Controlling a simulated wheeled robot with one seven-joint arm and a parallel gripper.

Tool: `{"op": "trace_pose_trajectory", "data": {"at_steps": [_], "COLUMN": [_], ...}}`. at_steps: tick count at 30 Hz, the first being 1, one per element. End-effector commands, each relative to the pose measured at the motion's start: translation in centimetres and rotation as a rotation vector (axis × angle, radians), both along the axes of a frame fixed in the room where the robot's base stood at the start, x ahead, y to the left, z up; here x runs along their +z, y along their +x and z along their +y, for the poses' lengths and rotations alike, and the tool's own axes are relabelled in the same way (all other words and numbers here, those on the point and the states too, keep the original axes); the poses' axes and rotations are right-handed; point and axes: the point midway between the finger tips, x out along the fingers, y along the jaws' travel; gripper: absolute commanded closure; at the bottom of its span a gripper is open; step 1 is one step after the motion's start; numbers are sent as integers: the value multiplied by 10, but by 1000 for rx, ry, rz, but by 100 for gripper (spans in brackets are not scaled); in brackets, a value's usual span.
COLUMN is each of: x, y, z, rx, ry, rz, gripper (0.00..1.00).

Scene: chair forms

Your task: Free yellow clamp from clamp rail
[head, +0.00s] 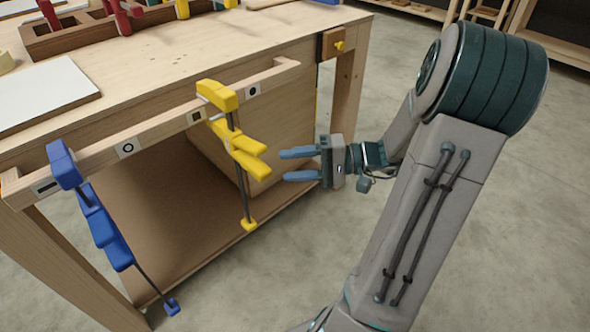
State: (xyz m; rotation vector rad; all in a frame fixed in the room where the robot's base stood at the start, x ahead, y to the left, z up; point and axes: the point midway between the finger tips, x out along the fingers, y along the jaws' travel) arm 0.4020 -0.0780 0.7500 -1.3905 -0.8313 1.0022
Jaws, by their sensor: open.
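The yellow clamp (238,138) hangs upright from the wooden clamp rail (160,125) along the workbench's front, with its dark bar pointing down to a yellow foot. Its top jaw sits over the rail. My gripper (283,165) is open and empty, just to the right of the clamp's yellow handle, fingers pointing left towards it. The fingertips look close to the handle, but I cannot tell the exact gap in depth. A blue clamp (95,215) hangs at the rail's left end.
The workbench top (190,55) carries a white board (50,92) and a wooden rack (75,38) with red and yellow tools. Under the rail are a lower shelf (165,240) and a wooden panel. Open concrete floor lies to the right.

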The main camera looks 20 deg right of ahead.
Motion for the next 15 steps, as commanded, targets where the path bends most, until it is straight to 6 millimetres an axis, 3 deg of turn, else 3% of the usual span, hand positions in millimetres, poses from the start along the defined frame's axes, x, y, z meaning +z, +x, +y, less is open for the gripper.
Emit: {"op": "trace_pose_trajectory", "data": {"at_steps": [1, 3, 7, 15], "x": [-10, -11, -10, -10], "y": [2, 5, 8, 25], "z": [-9, -17, -19, 17], "rx": [-31, -57, -76, -73], "ry": [31, 54, 75, 74], "rz": [-25, -54, -80, -80], "gripper": [52, 52, 52, 52]}}
